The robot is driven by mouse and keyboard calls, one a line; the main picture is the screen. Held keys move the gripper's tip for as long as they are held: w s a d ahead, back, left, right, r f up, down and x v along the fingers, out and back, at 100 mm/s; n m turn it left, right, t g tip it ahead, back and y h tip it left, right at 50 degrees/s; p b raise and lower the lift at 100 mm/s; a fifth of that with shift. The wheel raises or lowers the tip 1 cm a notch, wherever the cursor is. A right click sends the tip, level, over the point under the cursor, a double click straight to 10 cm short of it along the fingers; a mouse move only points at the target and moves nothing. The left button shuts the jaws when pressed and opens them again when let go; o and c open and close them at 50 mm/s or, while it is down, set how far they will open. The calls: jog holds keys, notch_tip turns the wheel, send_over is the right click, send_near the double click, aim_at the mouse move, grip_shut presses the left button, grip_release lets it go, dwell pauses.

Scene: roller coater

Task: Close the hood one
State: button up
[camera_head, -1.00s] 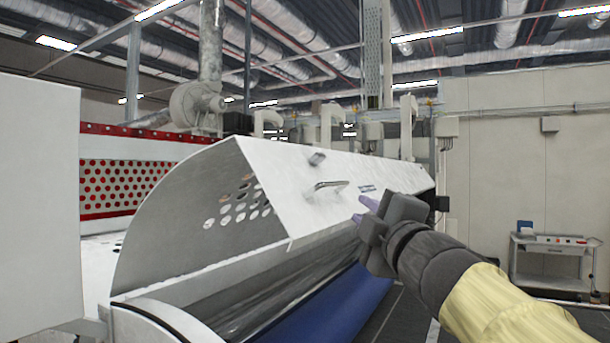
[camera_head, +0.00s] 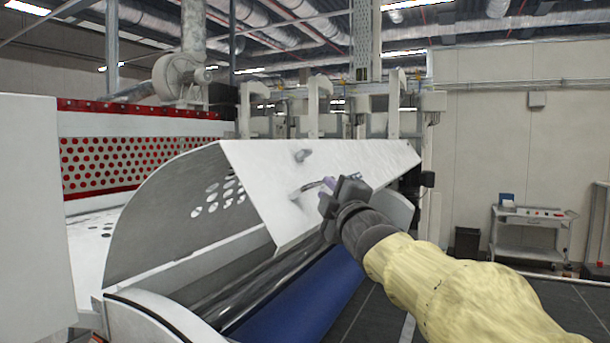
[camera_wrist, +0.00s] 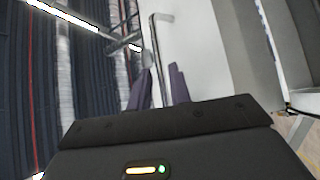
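The white hood (camera_head: 340,165) of the coater is raised in the head view, with its curved side open above the roller (camera_head: 240,290). A metal bar handle (camera_head: 308,187) stands on its sloping front panel, and it also shows in the wrist view (camera_wrist: 154,40). My gripper (camera_head: 325,202) is at the near right end of the handle, partly covering it. In the wrist view the two fingers (camera_wrist: 160,82) are apart, with the handle bar running into the gap between them. Whether they touch the bar cannot be told.
A second, smaller knob or latch (camera_head: 302,155) sits higher on the hood. A blue sheet or roller (camera_head: 310,305) lies below the hood. A white cabinet (camera_head: 30,210) stands at the left. A cart (camera_head: 530,235) stands far right, with clear dark floor before it.

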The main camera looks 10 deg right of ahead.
aim_at(322, 184)
jog(key=p+x, duration=0.1)
jog(key=x, duration=0.4)
jog(key=shift+p, duration=0.35)
jog(key=shift+s, duration=0.1)
grip_shut()
